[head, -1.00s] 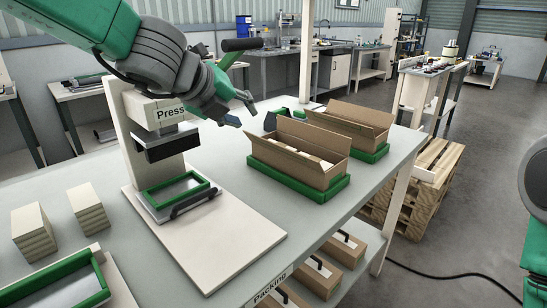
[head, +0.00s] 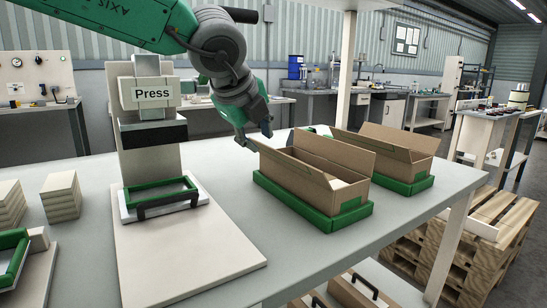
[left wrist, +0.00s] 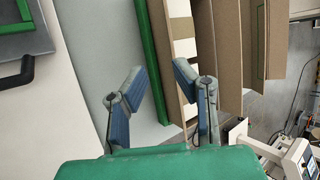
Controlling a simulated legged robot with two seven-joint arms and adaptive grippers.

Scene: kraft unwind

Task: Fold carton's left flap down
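The near brown carton (head: 322,196) sits upright in a green tray (head: 298,207) on the bench, its top open. Its left flap (head: 285,168) stands up and leans outward, and its right flap (head: 335,152) also stands up. My left gripper (head: 259,138) is open and empty beside the carton's far left corner; I cannot tell whether it touches the flap. In the left wrist view, its two blue fingers (left wrist: 158,85) are spread apart, with the green tray edge and carton beyond. My right gripper is not in view.
A second open carton (head: 395,148) in a green tray stands behind to the right. The press (head: 152,120), with a green frame on its base, stands to the left. A white post (head: 348,70) rises behind the cartons.

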